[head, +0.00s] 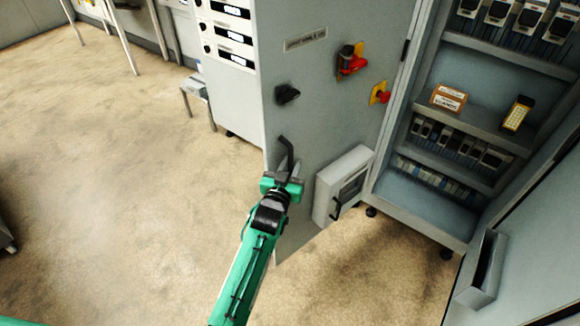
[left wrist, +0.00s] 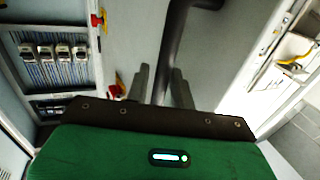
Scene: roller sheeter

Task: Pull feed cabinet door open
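The feed cabinet door (head: 335,110) is a grey panel standing swung open, with the cabinet interior (head: 470,90) exposed to its right. It carries a dark bent handle (head: 287,150) near its left edge, which also shows in the left wrist view (left wrist: 178,40). My left gripper (head: 284,178), on a green arm, is at the lower part of the handle. In the left wrist view its two dark fingers (left wrist: 162,85) stand close on either side of the bar and look shut on it; the exact contact is partly hidden. My right gripper is not in view.
The door carries a red rotary switch (head: 352,62), a black knob (head: 287,94) and a grey box (head: 343,187). Cabinet shelves hold breakers, an orange-brown box (head: 449,98) and a yellow device (head: 517,114). The floor (head: 130,180) left of the door is clear.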

